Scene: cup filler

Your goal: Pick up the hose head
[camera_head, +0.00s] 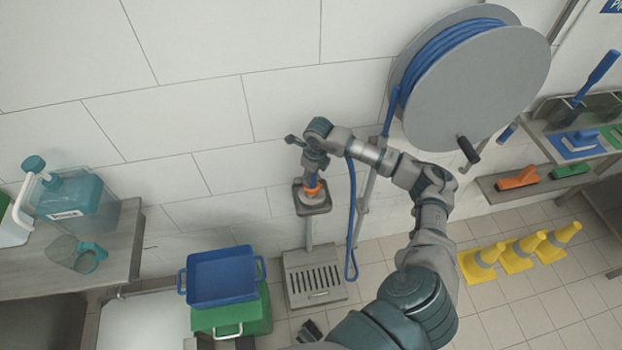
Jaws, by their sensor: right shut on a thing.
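My right gripper (310,158) is at the end of my right arm, in front of the white wall left of the hose reel. It is shut on the hose head, most of which it hides. An orange part (313,189), apparently of the hose head, shows just below it, over a small square plate (312,209) on a stand. I cannot tell whether it touches the plate. A blue hose (351,225) hangs in a long loop beside the gripper.
The grey hose reel (480,95) with its crank is at upper right. A slotted metal box (314,280) is below the stand. Blue (222,270) and green (232,318) crates are to its left. A shelf with jugs is at left; yellow cones (518,250) stand at right.

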